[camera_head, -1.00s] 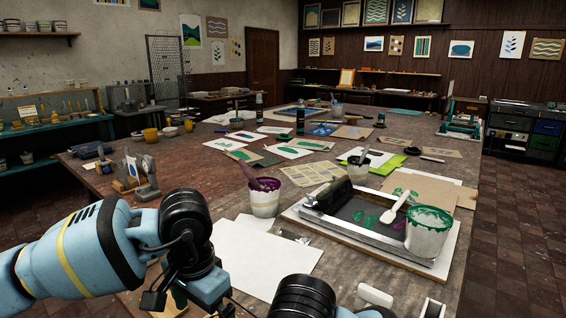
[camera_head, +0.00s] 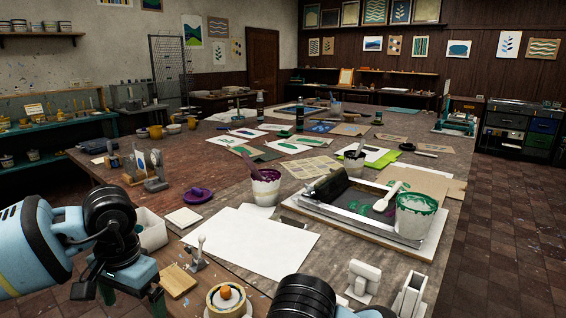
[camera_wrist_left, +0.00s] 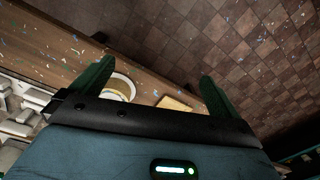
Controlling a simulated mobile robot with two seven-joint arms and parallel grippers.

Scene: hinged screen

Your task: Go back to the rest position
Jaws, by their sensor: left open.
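My left gripper (camera_head: 132,296) is at the lower left of the head view, at the table's near left edge. In the left wrist view, its two green fingers (camera_wrist_left: 155,88) are spread apart with nothing held between them. The wrist camera looks down past a wooden edge to the tiled floor. The hinged screen (camera_head: 325,219) lies flat on a pale board at the right of the table, well apart from my left gripper. A dark squeegee (camera_head: 328,186) and a white spatula (camera_head: 385,196) lie on it. My right gripper is not in view.
A green-rimmed tub (camera_head: 414,219) stands on the screen's near right corner, a purple-stained cup (camera_head: 265,190) left of it. White paper (camera_head: 250,242) lies in front. A small pot (camera_head: 228,303), wooden block (camera_head: 177,281) and white container (camera_head: 150,232) are near my left arm.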

